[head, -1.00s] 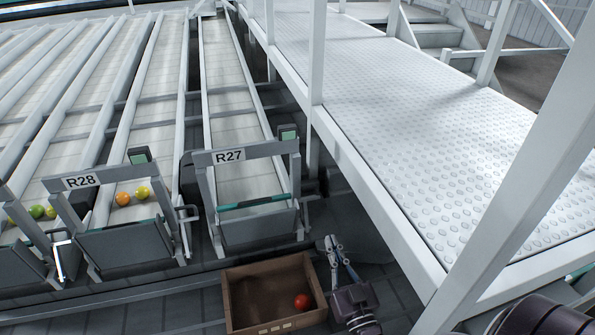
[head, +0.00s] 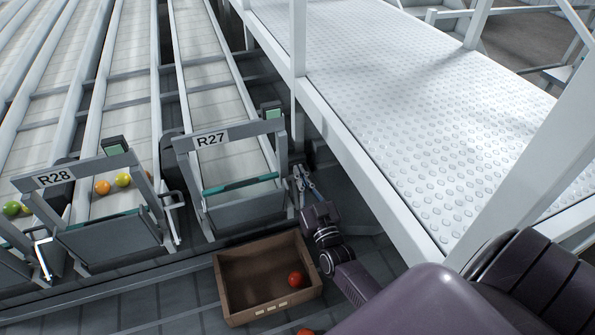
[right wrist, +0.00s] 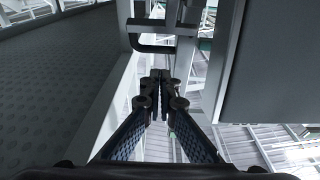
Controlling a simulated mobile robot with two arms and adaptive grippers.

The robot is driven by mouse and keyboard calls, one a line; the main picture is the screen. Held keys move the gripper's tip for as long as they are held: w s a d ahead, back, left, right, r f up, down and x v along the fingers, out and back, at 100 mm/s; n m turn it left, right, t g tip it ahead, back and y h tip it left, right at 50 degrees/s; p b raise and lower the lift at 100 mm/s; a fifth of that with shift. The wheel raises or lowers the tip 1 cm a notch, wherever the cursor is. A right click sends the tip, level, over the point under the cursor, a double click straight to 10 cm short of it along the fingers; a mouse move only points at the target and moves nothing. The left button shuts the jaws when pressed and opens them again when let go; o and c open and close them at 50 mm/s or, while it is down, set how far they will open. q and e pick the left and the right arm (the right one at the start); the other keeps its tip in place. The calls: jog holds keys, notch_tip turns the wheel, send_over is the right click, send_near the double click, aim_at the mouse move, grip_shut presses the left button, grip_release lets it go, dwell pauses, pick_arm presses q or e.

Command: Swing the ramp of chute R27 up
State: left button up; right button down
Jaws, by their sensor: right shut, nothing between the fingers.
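Chute R27, with its label (head: 211,139) on the grey frame, stands in the middle of the head view. Its ramp (head: 247,211) is a grey panel at the chute's front end, below a teal strip (head: 240,184). My right gripper (head: 301,179) is beside the right side of the ramp, close to the chute's side post. In the right wrist view its fingers (right wrist: 160,86) are shut and empty. A dark bar handle (right wrist: 152,48) lies just beyond the fingertips, and I cannot tell whether they touch. My left gripper is not in view.
A brown crate (head: 225,292) with a red tomato (head: 296,279) stands on the floor before the chute. A white raised walkway (head: 400,120) with posts closely bounds my right arm's side.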

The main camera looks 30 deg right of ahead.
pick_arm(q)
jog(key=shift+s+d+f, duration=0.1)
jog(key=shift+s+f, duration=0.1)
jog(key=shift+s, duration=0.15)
pick_arm(e)
jog(key=shift+w+d+f, duration=0.25)
jog(key=shift+w+f, duration=0.5)
jog(key=shift+w, duration=0.25)
